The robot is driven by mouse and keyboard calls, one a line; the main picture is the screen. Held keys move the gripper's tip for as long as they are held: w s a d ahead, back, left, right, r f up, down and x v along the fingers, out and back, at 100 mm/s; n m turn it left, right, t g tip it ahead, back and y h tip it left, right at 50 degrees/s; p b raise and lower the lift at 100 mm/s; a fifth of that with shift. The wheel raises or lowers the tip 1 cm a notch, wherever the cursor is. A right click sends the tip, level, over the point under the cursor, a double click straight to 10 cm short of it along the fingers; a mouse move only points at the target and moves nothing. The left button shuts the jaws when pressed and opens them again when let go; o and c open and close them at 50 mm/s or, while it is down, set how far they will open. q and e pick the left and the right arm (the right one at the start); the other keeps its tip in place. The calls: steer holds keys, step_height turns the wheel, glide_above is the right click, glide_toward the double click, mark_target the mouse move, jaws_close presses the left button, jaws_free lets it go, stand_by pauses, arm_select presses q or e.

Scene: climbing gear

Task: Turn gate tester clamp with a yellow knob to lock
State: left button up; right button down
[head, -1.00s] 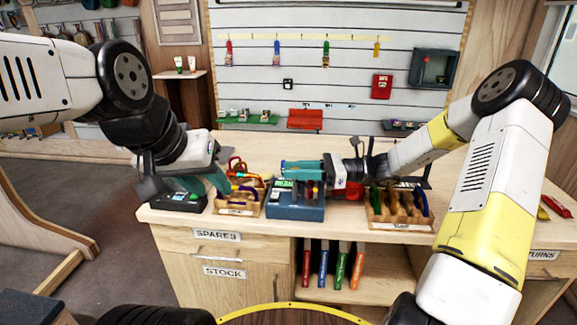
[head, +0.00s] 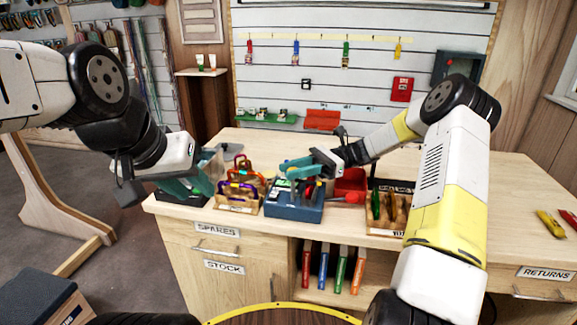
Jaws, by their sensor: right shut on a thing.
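The blue-grey tester box (head: 294,210) stands near the front edge of the bench, with small coloured parts on its top. My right gripper (head: 291,167) reaches in from the right above this box. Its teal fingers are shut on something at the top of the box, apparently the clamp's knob. My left gripper (head: 193,180) is at the bench's left end, left of the box. Its teal fingers look apart, and I see nothing held between them.
A wooden rack of coloured carabiners (head: 240,207) stands just left of the box. A red bin (head: 351,183) and another wooden rack (head: 388,220) stand to its right.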

stand_by(0.3)
steer(key=c, duration=1.1)
jaws_free()
steer(key=shift+c, duration=0.2)
steer(key=shift+r, duration=0.1)
steer(key=shift+r, duration=0.3)
step_height(320, 180, up, 3)
steer(key=shift+r, duration=0.1)
steer(key=s+a+r, duration=0.1)
steer(key=s, duration=1.5)
steer(key=shift+a, duration=0.2)
